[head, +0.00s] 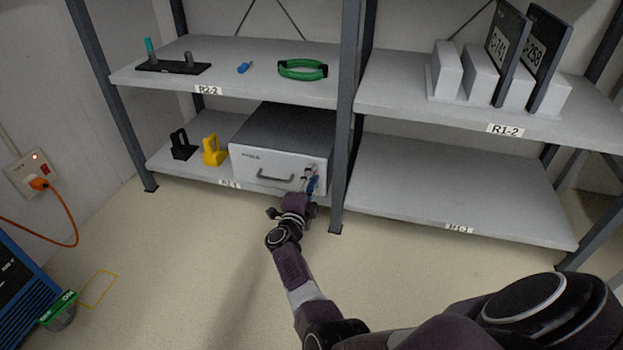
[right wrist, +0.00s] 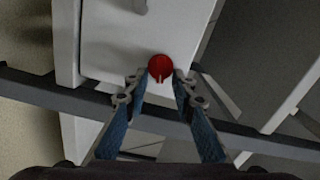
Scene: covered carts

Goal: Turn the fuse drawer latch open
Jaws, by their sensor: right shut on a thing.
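The fuse drawer is a grey box with a light front (head: 262,166) and a grey bar handle (head: 275,178), on the lower left shelf. Its front also shows in the right wrist view (right wrist: 115,45). The latch is a round red knob (right wrist: 160,65) with a pale mark toward the bottom of that view. My right gripper (head: 312,172) is at the right side of the drawer front and hides the knob in the head view. In the right wrist view its fingertips (right wrist: 159,79) are on either side of the knob, shut on it. My left gripper is not in view.
A black holder (head: 182,146) and a yellow holder (head: 214,152) stand left of the drawer. A dark rack post (head: 343,150) is close to its right. The upper left shelf holds a green ring (head: 302,76). The lower right shelf (head: 450,190) is empty.

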